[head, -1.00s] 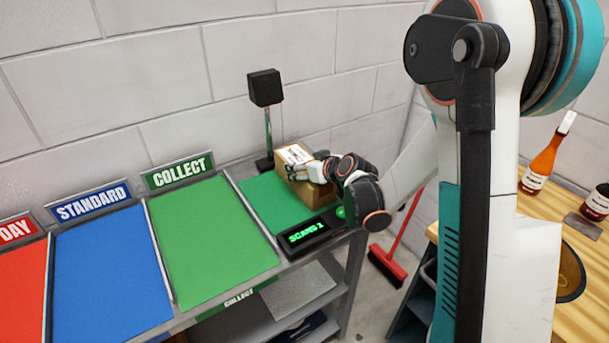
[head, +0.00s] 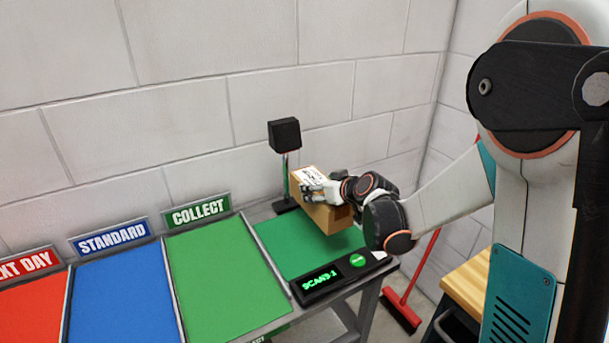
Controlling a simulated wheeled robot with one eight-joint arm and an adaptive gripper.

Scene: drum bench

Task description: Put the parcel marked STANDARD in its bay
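A brown cardboard parcel (head: 330,217) with a white label on its top is at the scanning pad on the right of the bench. Its label is too small to read. My gripper (head: 316,192) is at the parcel with its fingers closed against it, and the parcel appears lifted a little above the green pad (head: 290,246). The STANDARD bay (head: 122,300) is a blue panel to the left, with a blue STANDARD sign (head: 112,238) behind it.
The green COLLECT bay (head: 222,278) lies between the blue bay and the pad. The red NEXT DAY bay (head: 32,314) is at far left. A black scanner head (head: 284,135) stands behind the pad. A display (head: 322,284) sits at the front. All bays look empty.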

